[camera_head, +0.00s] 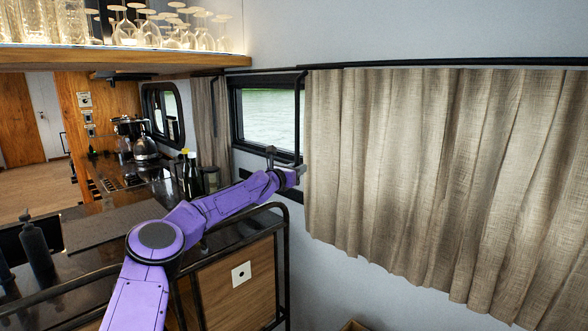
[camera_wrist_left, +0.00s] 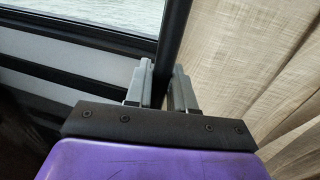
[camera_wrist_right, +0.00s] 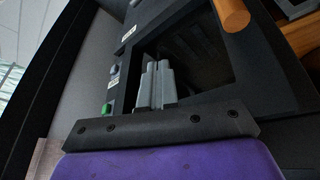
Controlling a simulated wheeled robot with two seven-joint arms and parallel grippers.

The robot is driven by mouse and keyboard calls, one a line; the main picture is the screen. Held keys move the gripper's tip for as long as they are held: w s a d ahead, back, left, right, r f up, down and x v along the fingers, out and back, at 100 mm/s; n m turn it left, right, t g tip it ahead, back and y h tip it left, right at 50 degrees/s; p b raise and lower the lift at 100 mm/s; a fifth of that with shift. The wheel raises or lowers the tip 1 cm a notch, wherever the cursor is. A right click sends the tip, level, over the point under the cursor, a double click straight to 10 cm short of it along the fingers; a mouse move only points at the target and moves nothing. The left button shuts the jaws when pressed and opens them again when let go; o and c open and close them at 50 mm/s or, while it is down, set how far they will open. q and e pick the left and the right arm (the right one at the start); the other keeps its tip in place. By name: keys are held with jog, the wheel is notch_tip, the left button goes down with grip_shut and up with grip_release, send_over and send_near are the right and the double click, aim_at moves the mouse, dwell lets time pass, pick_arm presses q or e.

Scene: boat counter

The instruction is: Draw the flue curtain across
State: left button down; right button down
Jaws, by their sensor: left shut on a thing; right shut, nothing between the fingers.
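The beige flue curtain (camera_head: 410,170) hangs in folds from a dark rail (camera_head: 440,63) and covers the right part of the wall. Its left edge stops at the window (camera_head: 268,115), whose left part is bare. A dark upright rod (camera_head: 298,110) hangs at the curtain's left edge. My left gripper (camera_head: 299,169) is shut on the rod's lower part. In the left wrist view the rod (camera_wrist_left: 174,40) passes between the fingers (camera_wrist_left: 158,88), with the curtain (camera_wrist_left: 235,60) to the right. My right gripper (camera_wrist_right: 155,86) is shut and empty, outside the head view.
A counter with a black rail (camera_head: 284,235) stands below my left arm. Bottles (camera_head: 189,172) and a coffee maker (camera_head: 145,145) stand on it. A shelf of glasses (camera_head: 130,52) hangs above. A dark panel with a green button (camera_wrist_right: 106,109) is near my right gripper.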

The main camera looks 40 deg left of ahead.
pick_arm(q)
jog(key=shift+r, duration=0.1)
jog(key=c, duration=1.1)
grip_release()
jog(key=shift+d, duration=0.1)
jog(key=shift+s+b, duration=0.3)
jog(key=shift+s, duration=0.05)
jog(key=s, duration=0.3)
jog(key=s+d, duration=0.1)
jog(key=s, duration=0.5)
jog(key=shift+s+d+b, duration=0.3)
jog(key=shift+d+b, duration=0.05)
